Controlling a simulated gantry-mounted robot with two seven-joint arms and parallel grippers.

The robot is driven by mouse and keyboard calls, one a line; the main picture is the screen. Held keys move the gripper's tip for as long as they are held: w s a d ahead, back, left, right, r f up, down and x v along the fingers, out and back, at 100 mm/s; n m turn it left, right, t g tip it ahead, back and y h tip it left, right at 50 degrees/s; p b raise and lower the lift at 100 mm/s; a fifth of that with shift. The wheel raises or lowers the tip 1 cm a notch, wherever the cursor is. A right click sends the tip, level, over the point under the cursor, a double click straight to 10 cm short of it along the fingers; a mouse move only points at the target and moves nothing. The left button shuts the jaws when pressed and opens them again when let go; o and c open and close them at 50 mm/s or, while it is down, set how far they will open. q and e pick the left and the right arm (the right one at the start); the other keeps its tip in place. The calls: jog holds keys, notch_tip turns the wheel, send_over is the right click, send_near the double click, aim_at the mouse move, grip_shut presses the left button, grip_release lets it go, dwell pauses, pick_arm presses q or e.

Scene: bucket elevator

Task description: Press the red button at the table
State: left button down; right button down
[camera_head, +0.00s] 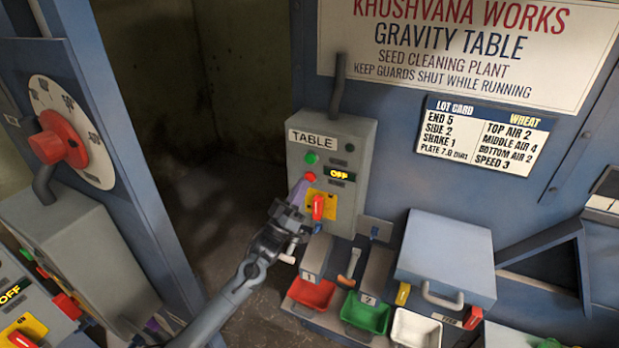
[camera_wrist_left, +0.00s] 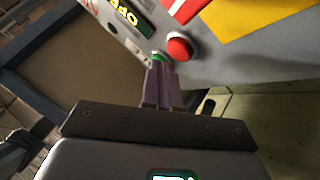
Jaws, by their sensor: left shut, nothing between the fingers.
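The grey control box labelled TABLE (camera_head: 353,145) stands upright at the middle of the head view. Its red button (camera_head: 310,177) sits below a green button (camera_head: 312,157) and left of a display reading OFF (camera_head: 339,174). My left gripper (camera_head: 299,191) is shut and empty, its purple fingertips just below and left of the red button in the picture. In the left wrist view the red button (camera_wrist_left: 179,48) shows beside the purple fingertips (camera_wrist_left: 158,68), right of them. A green patch shows at the tips. I cannot tell whether anything touches. My right gripper is not in view.
A red switch (camera_head: 318,207) on a yellow plate sits just below the red button. Red (camera_head: 311,293), green (camera_head: 366,313) and white (camera_head: 416,328) bins lie below. Another grey control box (camera_head: 80,245) is at left. A dark opening lies left of the TABLE box.

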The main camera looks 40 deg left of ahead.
pick_arm(q)
jog(key=s+p, duration=0.2)
jog(key=s+d+p, duration=0.1)
jog(key=s, duration=0.2)
jog(key=shift+p, duration=0.35)
dwell(0.6)
